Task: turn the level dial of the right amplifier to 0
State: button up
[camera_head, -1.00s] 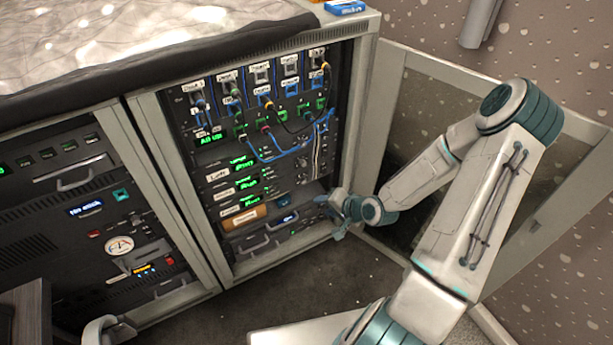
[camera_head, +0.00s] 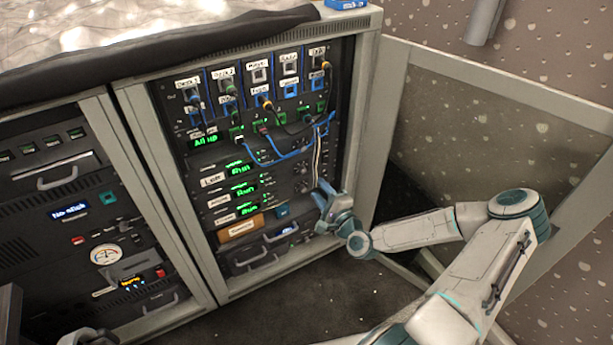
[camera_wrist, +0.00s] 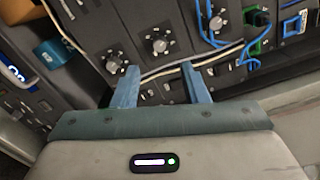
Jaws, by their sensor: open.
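Three similar amplifier panels are stacked in the right rack. The top one's label (camera_head: 213,181) reads "Left"; the two labels below are too blurred to read, so I cannot tell which is the right amplifier. In the wrist view three grey level dials stand in a slanting row: one at right (camera_wrist: 218,22), one in the middle (camera_wrist: 160,45) and one at left (camera_wrist: 113,65). Their settings are too small to read. My gripper (camera_wrist: 160,82) is open and empty, its fingers pointing at the panels below the middle dial. It also shows at the rack's right side in the head view (camera_head: 324,196).
Blue and white cables (camera_head: 272,158) hang down beside the dials; a white cable (camera_wrist: 190,64) runs between my fingers and the middle dial. An orange box (camera_head: 239,228) sits below the amplifiers. An open glass door (camera_head: 470,70) stands right of the rack.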

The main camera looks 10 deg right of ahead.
aim_at(304, 171)
jog(key=b+x, duration=0.1)
jog(key=x, duration=0.7)
jog(key=shift+w+a, duration=0.15)
jog(key=shift+w, duration=0.2)
grip_shut()
